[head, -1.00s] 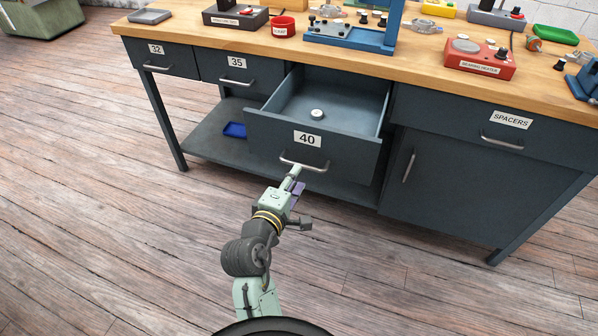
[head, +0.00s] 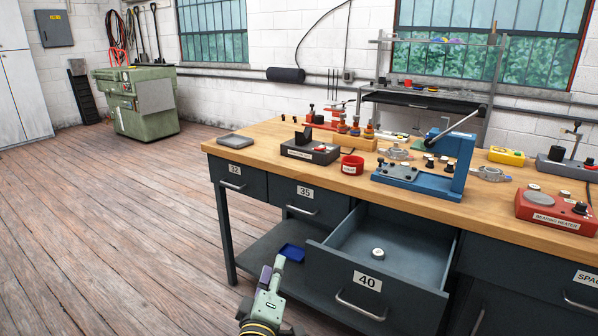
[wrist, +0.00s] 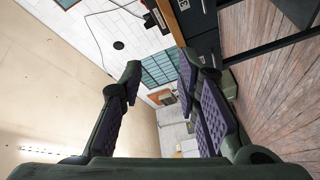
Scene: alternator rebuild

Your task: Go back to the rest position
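My gripper (head: 273,272) shows at the bottom of the head view, in front of the bench and left of the open drawer marked 40 (head: 330,264). It is clear of the drawer's handle (head: 360,306). In the wrist view my gripper (wrist: 160,72) has its two purple-padded fingers spread apart with nothing between them. The drawer stands pulled out, with a small pale round part (head: 378,253) on its floor.
The wooden bench top (head: 262,135) holds a blue press (head: 460,160), a red bearing heater (head: 552,212) and a red cup (head: 352,165). A green machine (head: 145,105) stands far left. The wood floor at left is clear.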

